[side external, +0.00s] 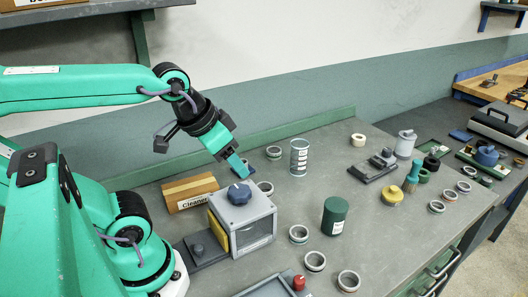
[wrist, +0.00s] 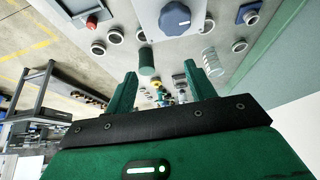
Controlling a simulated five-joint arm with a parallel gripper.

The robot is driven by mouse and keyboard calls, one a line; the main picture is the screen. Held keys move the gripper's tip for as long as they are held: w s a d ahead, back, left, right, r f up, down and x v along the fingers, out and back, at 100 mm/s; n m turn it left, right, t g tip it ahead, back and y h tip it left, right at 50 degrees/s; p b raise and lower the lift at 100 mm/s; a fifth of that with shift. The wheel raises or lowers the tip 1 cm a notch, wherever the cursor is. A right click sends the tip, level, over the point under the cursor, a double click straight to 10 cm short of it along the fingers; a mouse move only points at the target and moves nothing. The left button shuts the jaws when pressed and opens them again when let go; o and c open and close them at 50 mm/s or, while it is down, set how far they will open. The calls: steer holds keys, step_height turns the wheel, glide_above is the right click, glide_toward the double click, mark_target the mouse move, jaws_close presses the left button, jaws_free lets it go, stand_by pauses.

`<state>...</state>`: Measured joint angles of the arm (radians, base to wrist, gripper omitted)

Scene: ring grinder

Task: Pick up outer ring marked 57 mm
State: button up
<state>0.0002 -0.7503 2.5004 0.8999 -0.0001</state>
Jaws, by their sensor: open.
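Several metal rings lie on the grey bench, and I cannot read a 57 mm mark on any of them. In the side view, one ring (side external: 273,153) is behind my gripper, another ring (side external: 265,188) is by the grey machine, and three rings (side external: 298,234) (side external: 315,261) (side external: 348,281) lie along the front. More rings (side external: 436,207) are at the right. My gripper (side external: 238,170) is above the bench, behind the grey machine, pointing down and to the right. In the wrist view my gripper (wrist: 160,88) has its green fingers apart with nothing between them.
The grey machine with a blue knob (side external: 240,195) stands near my gripper, beside a cardboard box (side external: 190,191). A black fixture (side external: 372,168) lies farther right. The bench between them is mostly clear.

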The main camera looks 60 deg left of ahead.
steer(key=shift+o, duration=0.5)
steer(key=o, duration=0.4)
steer(key=shift+w, duration=0.1)
steer(key=w+a+f+m+g, duration=0.1)
steer(key=w+a+f+g, duration=0.15)
steer(key=w, duration=0.25)
steer(key=w+a+f+m+g, duration=0.1)
steer(key=w+a+f, duration=0.1)
steer(key=w+a, duration=0.25)
steer(key=shift+w+a+f+m+g, duration=0.4)
steer(key=shift+w+a+f, duration=0.8)
steer(key=shift+f, duration=1.1)
steer(key=shift+w+a+f+m+g, duration=0.45)
steer(key=shift+w+a+f, duration=0.65)
steer(key=shift+f, duration=1.15)
steer(key=shift+w+a+f+m+g, duration=0.2)
steer(key=shift+w+a+f+m, duration=0.35)
steer(key=shift+w+a+f, duration=1.2)
steer(key=shift+s+d+f, duration=0.5)
steer(key=shift+s+f, duration=0.1)
steer(key=shift+s, duration=0.05)
